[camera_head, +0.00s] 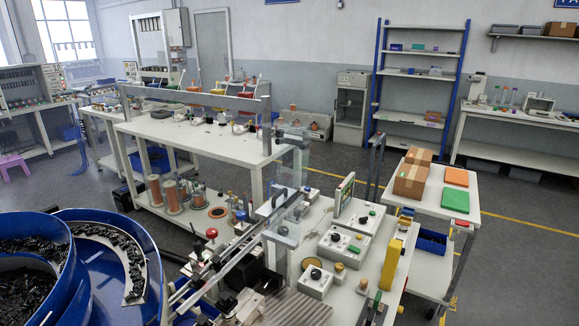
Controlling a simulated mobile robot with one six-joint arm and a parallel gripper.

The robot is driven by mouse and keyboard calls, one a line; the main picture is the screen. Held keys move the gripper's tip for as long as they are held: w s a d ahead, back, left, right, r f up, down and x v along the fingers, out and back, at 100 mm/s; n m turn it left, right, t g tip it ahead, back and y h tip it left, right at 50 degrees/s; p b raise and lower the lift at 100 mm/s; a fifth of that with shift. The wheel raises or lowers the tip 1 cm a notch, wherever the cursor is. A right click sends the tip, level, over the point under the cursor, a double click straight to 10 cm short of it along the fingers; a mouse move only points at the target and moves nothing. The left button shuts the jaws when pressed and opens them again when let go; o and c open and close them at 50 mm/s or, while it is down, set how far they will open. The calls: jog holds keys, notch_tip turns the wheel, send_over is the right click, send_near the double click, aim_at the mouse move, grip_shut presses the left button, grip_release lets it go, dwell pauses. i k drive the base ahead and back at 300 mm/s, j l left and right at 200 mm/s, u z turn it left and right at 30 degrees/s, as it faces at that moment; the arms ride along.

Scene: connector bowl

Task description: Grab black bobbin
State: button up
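I cannot make out a black bobbin for certain. Several spools wound with copper-coloured wire (173,197) stand upright on the lower shelf of the white bench at centre left. A flat orange ring with a dark centre (217,212) lies beside them. Small black round parts, such as a black knob (316,273) on a control box, show on the near workstation, too small to identify further. Many small black pieces (30,290) lie in the blue bowl at the lower left; their shapes are unclear. My gripper is not in view.
The blue bowl feeder (140,232) fills the lower left. The near workstation (344,300) carries control boxes, a rail and clear panels. A white cart (432,200) with cardboard boxes (410,181) stands at right. Open grey floor (520,265) lies at the far right.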

aim_at(226, 302)
jog(key=j+u, duration=0.25)
jog(key=j, duration=0.15)
jog(key=i+j+u, duration=0.25)
jog(key=j, duration=0.15)
jog(key=j+u, duration=0.2)
jog(key=j, duration=0.2)
